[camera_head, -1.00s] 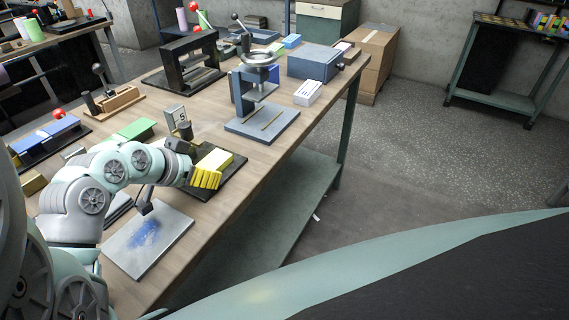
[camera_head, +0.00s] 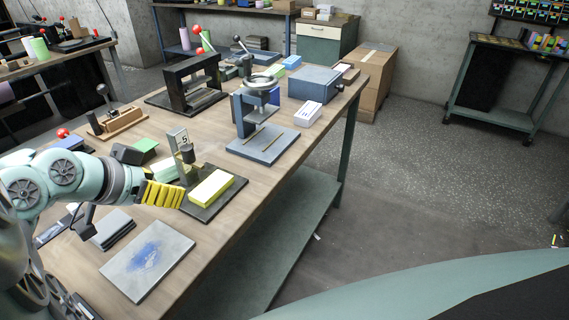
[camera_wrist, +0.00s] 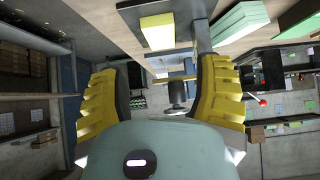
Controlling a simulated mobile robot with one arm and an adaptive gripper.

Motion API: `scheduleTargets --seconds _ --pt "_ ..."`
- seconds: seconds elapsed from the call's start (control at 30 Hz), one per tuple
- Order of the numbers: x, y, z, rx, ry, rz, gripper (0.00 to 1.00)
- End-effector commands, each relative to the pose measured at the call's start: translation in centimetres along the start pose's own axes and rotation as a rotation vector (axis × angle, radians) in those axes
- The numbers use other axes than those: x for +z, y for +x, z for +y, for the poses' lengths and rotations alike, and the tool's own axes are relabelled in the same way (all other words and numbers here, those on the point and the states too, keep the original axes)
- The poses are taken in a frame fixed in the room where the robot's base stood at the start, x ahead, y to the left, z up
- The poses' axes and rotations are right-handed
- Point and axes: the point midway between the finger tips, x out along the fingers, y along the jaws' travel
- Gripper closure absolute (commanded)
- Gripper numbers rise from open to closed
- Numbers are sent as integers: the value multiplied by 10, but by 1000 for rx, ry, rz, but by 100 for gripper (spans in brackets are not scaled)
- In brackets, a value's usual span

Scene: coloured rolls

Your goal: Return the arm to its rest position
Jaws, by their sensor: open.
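My gripper (camera_head: 163,194) has yellow ribbed fingers and is above the workbench, left of a yellow block (camera_head: 211,187) that lies on a dark base plate (camera_head: 235,190). In the wrist view the gripper (camera_wrist: 162,95) shows its two fingers spread wide with nothing between them. The yellow block (camera_wrist: 157,32) appears beyond the fingers at the top. My arm reaches in from the left edge of the head view.
A grey press (camera_head: 262,140) stands behind the yellow block, with a black frame (camera_head: 187,85) farther back. A grey plate with a blue smear (camera_head: 146,262) lies near the front edge. Stacked grey sheets (camera_head: 112,230) lie beside it. The floor at right is open.

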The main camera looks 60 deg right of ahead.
Motion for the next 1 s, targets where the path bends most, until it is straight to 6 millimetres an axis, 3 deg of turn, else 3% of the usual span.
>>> scheduleTargets --seconds 0.73,0.87,1.0 --pt "-4 -9 -4 -14 -16 19 35" --pt "-26 -18 -27 -88 -98 137 35" --pt "-53 -43 -76 -251 -252 351 35"
